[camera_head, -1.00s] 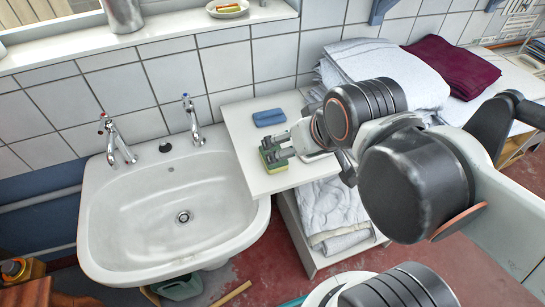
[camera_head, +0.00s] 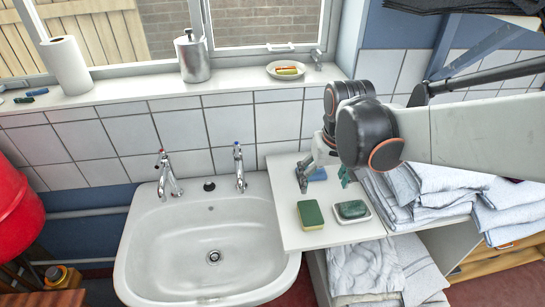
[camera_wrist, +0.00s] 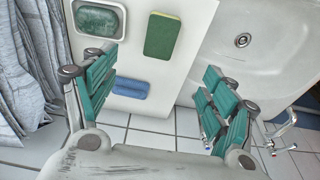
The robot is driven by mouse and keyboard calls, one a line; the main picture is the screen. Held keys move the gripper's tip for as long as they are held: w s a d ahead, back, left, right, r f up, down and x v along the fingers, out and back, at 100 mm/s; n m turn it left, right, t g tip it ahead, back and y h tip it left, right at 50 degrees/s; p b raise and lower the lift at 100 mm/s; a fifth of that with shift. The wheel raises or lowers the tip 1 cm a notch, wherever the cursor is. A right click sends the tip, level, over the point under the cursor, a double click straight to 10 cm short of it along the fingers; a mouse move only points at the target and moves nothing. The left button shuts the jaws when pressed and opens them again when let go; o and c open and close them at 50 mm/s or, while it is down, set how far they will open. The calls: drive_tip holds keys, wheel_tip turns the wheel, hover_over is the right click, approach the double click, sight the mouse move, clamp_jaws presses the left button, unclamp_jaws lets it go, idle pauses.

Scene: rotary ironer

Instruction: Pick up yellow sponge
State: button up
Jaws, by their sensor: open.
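The yellow sponge (camera_head: 310,214) has a green top and a yellow side. It lies flat on the white counter near the sink, left of the soap dish. In the wrist view the yellow sponge (camera_wrist: 162,36) is at the top, beyond my fingertips and fully visible. My gripper (camera_head: 323,178) is open and empty, over the back of the counter near the tiled wall. Its teal-padded fingers (camera_wrist: 160,98) are spread wide in the wrist view. A blue sponge (camera_wrist: 130,90) lies between them in that picture, and also shows in the head view (camera_head: 318,174), partly hidden.
A soap dish with a green bar (camera_head: 352,209) stands just right of the yellow sponge. The sink (camera_head: 208,232) with two taps is to the left. Folded towels (camera_head: 430,195) are stacked to the right. The tiled wall (camera_head: 240,120) and sill are close behind.

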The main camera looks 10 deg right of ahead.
drive_tip(key=w+f+g+p, duration=0.1)
drive_tip(key=w+f, duration=0.2)
drive_tip(key=g+b, duration=0.1)
drive_tip(key=b, duration=0.1)
hover_over(310, 211)
drive_tip(key=f, duration=0.9)
drive_tip(key=shift+s+d+f, duration=0.2)
drive_tip(key=shift+d+f, duration=0.1)
drive_tip(key=shift+f, duration=0.1)
drive_tip(key=shift+w+a+f+b, duration=0.15)
drive_tip(key=shift+f+b, duration=0.45)
drive_tip(key=shift+f, duration=0.75)
drive_tip(key=shift+a+f+b, duration=0.1)
drive_tip(key=shift+f+b, duration=0.45)
drive_tip(key=shift+f, duration=0.8)
drive_tip(key=shift+r, duration=0.1)
drive_tip(key=c, duration=0.8)
drive_tip(key=shift+c, duration=0.2)
drive_tip(key=shift+r, duration=0.1)
